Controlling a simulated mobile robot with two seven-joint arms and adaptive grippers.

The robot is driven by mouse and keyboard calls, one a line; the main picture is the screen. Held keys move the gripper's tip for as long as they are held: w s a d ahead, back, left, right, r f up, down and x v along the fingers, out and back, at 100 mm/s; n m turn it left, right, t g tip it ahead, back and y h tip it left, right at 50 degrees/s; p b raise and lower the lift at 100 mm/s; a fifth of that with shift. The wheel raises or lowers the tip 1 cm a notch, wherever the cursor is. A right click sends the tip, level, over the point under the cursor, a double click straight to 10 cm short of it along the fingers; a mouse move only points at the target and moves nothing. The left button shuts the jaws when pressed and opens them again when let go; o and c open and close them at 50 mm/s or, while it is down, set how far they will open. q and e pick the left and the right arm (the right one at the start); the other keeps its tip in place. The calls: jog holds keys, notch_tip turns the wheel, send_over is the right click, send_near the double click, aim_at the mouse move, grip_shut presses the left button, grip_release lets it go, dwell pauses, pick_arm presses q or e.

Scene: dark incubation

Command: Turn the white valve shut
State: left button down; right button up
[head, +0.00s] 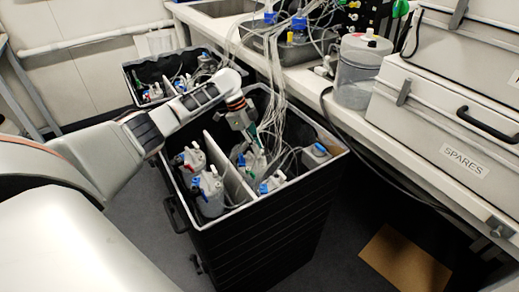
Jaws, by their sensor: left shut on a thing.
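My left gripper (257,141) reaches down into the black crate (268,230), its fingers at the top of a bottle in the middle compartment. It is shut on a small part there, apparently the white valve. The valve is too small and too covered by the fingers and tubes for me to see how far it is turned. Clear bottles with white tops and blue and red fittings stand in the crate, such as the bottle (209,191) left of the white divider (229,172). My right gripper is not in view.
Clear tubes (272,70) run from the bench down into the crate, close by my gripper. A second black crate (180,72) stands behind. A clear jar (357,75) and a grey case marked SPARES (440,125) sit on the bench at right. Cardboard (405,262) lies on the floor.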

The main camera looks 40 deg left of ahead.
pick_arm(q)
jog(key=shift+d+f+m, duration=0.1)
jog(key=shift+f+m, duration=0.35)
jog(key=shift+m, duration=0.05)
jog(key=shift+m+g+b, duration=0.4)
jog(key=shift+b, duration=0.1)
jog(key=m+g+b, duration=0.1)
jog(key=m, duration=0.1)
jog(key=shift+m, duration=0.4)
jog(key=m+g+b, duration=0.1)
jog(key=m, duration=0.1)
jog(key=shift+w+r+m+b, duration=0.1)
jog(key=shift+r+m+b, duration=0.05)
jog(key=shift+m+b, duration=0.25)
jog(key=shift+m, duration=0.3)
jog(key=shift+r+m+g, duration=0.15)
jog(key=shift+m+g, duration=0.15)
jog(key=shift+m, duration=0.1)
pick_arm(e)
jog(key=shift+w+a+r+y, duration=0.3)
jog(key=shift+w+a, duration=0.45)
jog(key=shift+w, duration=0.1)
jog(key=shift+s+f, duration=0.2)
pick_arm(q)
jog(key=c, duration=2.1)
grip_release()
jog(key=shift+c, duration=0.2)
jog(key=shift+w, duration=0.1)
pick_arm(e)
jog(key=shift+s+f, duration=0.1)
